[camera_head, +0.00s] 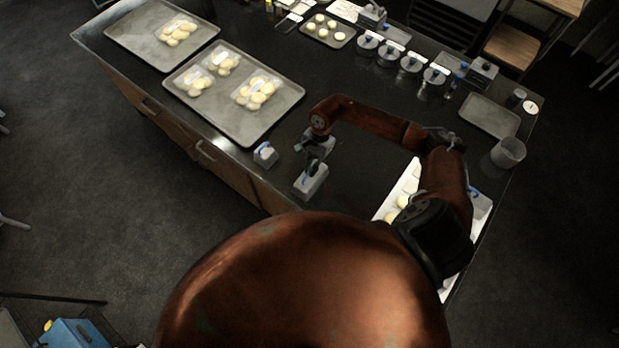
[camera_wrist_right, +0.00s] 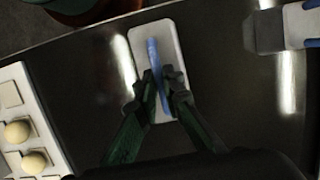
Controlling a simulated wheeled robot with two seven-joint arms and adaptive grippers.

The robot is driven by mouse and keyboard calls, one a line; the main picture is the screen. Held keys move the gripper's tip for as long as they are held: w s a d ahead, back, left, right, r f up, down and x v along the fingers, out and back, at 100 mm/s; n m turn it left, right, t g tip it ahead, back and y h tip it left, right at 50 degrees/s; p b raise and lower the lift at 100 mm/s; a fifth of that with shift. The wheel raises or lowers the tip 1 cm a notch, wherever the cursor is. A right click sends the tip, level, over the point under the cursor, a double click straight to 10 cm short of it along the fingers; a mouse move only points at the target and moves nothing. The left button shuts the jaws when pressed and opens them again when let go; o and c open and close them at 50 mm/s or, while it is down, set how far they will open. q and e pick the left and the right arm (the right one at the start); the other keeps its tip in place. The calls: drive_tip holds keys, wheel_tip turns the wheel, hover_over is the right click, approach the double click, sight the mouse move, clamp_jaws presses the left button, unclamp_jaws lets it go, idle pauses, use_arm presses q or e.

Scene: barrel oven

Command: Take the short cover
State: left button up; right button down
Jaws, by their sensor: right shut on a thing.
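A light grey cover (camera_head: 309,183) with a blue handle stands on the dark countertop near its front edge. My right gripper (camera_head: 314,160) is shut on this cover's blue handle from above. In the right wrist view the blue handle (camera_wrist_right: 154,62) runs between the two fingertips of the gripper (camera_wrist_right: 158,96), and the pale cover body (camera_wrist_right: 145,38) lies beneath. The cover appears to rest on the counter. A second, smaller-looking grey cover (camera_head: 265,154) with a blue handle stands to its left, apart from the gripper. My left gripper is not in view.
Trays (camera_head: 283,112) with pale dough balls lie on the left of the counter. A white tray (camera_head: 386,205) with dough sits partly under my right arm. Several lidded tins (camera_head: 388,55), an empty tray (camera_head: 489,117) and a grey cup (camera_head: 508,151) stand farther right.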

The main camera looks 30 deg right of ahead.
drive_tip(key=shift+r, duration=0.1)
drive_tip(key=shift+s+a+p+v, duration=0.1)
drive_tip(key=shift+a+p+v, duration=0.25)
drive_tip(key=shift+v, duration=0.65)
drive_tip(key=shift+s+a+p+v, duration=0.1)
drive_tip(key=shift+p+v, duration=0.5)
drive_tip(key=shift+v, duration=0.4)
drive_tip(key=shift+s+a+p+v, duration=0.1)
drive_tip(key=shift+a+p+v, duration=0.25)
drive_tip(key=shift+v, duration=0.65)
drive_tip(key=a+p+v, duration=0.1)
drive_tip(key=p+v, duration=0.1)
drive_tip(key=v, duration=0.4)
drive_tip(key=shift+s, duration=0.2)
drive_tip(key=shift+r, duration=0.1)
